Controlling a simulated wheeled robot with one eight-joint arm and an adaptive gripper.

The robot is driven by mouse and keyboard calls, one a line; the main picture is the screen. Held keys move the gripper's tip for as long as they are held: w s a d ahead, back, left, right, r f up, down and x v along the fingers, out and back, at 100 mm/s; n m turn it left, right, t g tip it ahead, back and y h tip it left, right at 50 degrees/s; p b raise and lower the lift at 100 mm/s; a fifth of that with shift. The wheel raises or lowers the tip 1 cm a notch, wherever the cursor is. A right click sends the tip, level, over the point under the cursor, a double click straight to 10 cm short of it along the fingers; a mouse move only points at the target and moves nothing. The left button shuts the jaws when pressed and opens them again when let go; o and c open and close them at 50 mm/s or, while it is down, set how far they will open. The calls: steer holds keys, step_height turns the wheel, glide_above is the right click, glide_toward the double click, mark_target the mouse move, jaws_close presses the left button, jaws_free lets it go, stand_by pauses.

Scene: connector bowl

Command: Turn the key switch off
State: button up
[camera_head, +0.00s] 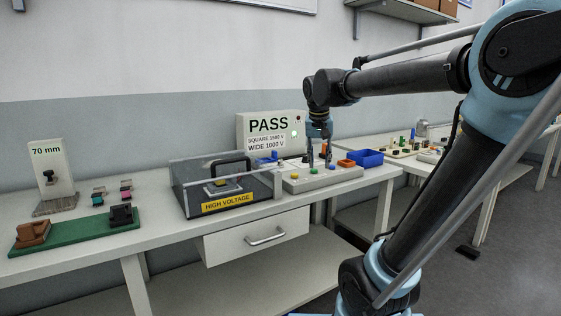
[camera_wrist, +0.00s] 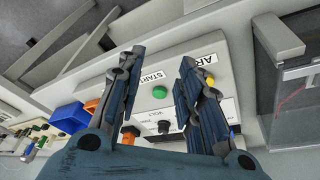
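The grey control panel (camera_head: 325,180) stands on the bench beside the high-voltage box. In the wrist view, a small yellow part (camera_wrist: 210,80) by a label reading "AR" is partly hidden by the right finger; it may be the key switch, but its position cannot be read. It also shows at the panel's left in the head view (camera_head: 294,175). My gripper (camera_wrist: 159,62) is open and empty above the panel, its fingers spread either side of the green START button (camera_wrist: 160,91). In the head view my gripper (camera_head: 319,152) points down over the panel.
The clear-lidded high-voltage box (camera_head: 228,203) stands left of the panel. A PASS display (camera_head: 270,132) is behind. A dark knob (camera_wrist: 163,127) sits beyond the START button in the wrist view.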

steer(key=w+a+r, duration=0.6)
steer(key=w+a, duration=0.2)
steer(key=m+t, duration=0.1)
glide_toward(280, 159)
steer(key=x, duration=0.9)
steer(key=shift+f, duration=0.1)
steer(key=shift+c, duration=0.5)
jaws_close()
